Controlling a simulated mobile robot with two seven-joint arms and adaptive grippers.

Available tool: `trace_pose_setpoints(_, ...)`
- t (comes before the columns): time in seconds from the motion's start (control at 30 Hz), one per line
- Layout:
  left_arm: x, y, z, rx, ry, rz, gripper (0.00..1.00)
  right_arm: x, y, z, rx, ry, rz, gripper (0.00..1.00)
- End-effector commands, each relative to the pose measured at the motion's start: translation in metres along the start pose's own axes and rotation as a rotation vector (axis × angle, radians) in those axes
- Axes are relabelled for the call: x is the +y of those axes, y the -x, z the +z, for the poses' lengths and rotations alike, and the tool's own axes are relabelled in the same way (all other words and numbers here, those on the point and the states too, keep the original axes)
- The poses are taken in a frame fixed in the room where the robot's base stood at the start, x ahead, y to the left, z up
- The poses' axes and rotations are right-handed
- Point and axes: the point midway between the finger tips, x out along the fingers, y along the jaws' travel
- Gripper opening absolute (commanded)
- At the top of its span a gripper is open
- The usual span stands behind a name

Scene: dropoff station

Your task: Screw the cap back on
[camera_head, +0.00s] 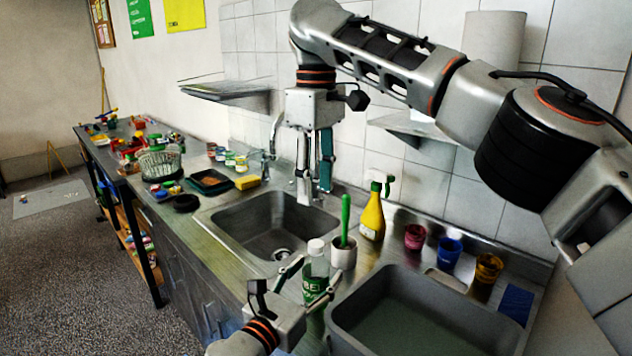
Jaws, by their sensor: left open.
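A clear bottle (314,270) with a green label stands upright on the counter's front strip between the two basins. A white cap (316,246) is seen at the top of its neck; how tightly it sits I cannot tell. My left gripper (309,281) is open, with its fingers on either side of the bottle; contact is unclear. My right gripper (315,196) points down above the left sink, behind and higher than the bottle. Its two fingers are apart with nothing visible between them.
A white cup with a green-handled brush (343,252) stands close right of the bottle. A yellow spray bottle (373,216) and several colored cups are behind the grey basin (345,316). The left sink (250,213) is empty. A faucet (274,135) rises behind it.

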Motion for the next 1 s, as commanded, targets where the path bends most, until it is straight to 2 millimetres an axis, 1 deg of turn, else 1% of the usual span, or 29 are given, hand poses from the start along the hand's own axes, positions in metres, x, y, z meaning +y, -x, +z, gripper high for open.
trace_pose_setpoints(0.17,0.000,0.025,-0.001,0.002,0.001,-0.001,0.57,0.000,0.000,0.000,0.000,0.000,0.000,0.40)
trace_pose_setpoints(0.4,0.000,0.075,-0.002,0.003,0.000,0.000,0.57,0.000,0.000,0.000,0.000,0.000,0.000,0.40)
trace_pose_setpoints(0.5,0.000,0.092,-0.001,0.003,0.001,-0.001,0.57,0.000,0.000,0.000,0.000,0.000,0.000,0.40)
trace_pose_setpoints(0.6,0.000,0.105,-0.001,0.002,0.001,-0.001,0.57,0.000,0.000,0.000,0.000,0.000,0.000,0.40)
trace_pose_setpoints(0.77,0.000,0.116,0.000,0.001,0.001,0.000,0.57,0.000,0.000,0.000,0.000,0.000,0.000,0.40)
trace_pose_setpoints(1.0,0.000,0.117,0.000,0.000,0.000,0.000,0.57,0.000,0.000,0.000,0.000,0.000,0.000,0.40)
